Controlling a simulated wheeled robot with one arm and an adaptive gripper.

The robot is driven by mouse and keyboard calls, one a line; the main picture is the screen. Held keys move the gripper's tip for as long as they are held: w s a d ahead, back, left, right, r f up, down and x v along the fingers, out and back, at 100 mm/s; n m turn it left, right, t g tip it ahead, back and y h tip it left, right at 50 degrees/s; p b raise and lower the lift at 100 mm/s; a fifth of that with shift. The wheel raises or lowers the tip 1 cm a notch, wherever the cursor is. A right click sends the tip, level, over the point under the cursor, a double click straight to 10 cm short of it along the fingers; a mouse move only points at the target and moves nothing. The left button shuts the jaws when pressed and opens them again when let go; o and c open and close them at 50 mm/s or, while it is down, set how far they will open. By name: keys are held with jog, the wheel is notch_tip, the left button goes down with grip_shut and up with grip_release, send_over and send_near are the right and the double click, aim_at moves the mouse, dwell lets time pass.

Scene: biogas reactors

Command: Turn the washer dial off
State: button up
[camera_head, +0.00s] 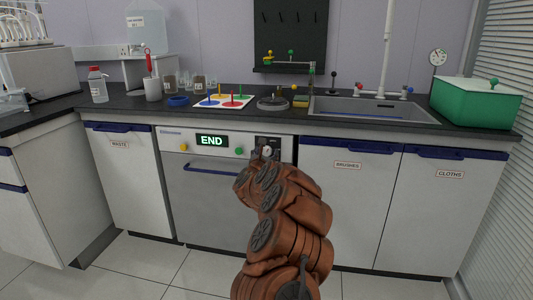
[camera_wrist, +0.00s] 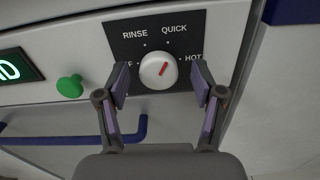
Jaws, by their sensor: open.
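The washer (camera_head: 210,200) is built in under the counter, and its display (camera_head: 212,141) reads END. In the wrist view the white round dial (camera_wrist: 158,70) sits on a black panel (camera_wrist: 120,42) marked RINSE, QUICK and HOT. The dial's red mark slants to the upper right, on the QUICK and HOT side. My gripper (camera_wrist: 161,68) is open, with one finger on each side of the dial. Gaps show between the fingers and dial. In the head view my arm partly covers the panel (camera_head: 267,141).
A green button (camera_wrist: 70,86) and the blue washer door handle (camera_wrist: 125,132) are left of and below the dial. A yellow button (camera_head: 183,147) is farther left. The WASTE (camera_head: 125,180) and BRUSHES (camera_head: 345,200) cabinets flank the washer. The counter above holds a sink (camera_head: 372,108) and labware.

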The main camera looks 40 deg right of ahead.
jog(key=shift+x, duration=0.85)
jog(key=shift+c, duration=0.4)
jog(key=c, duration=1.1)
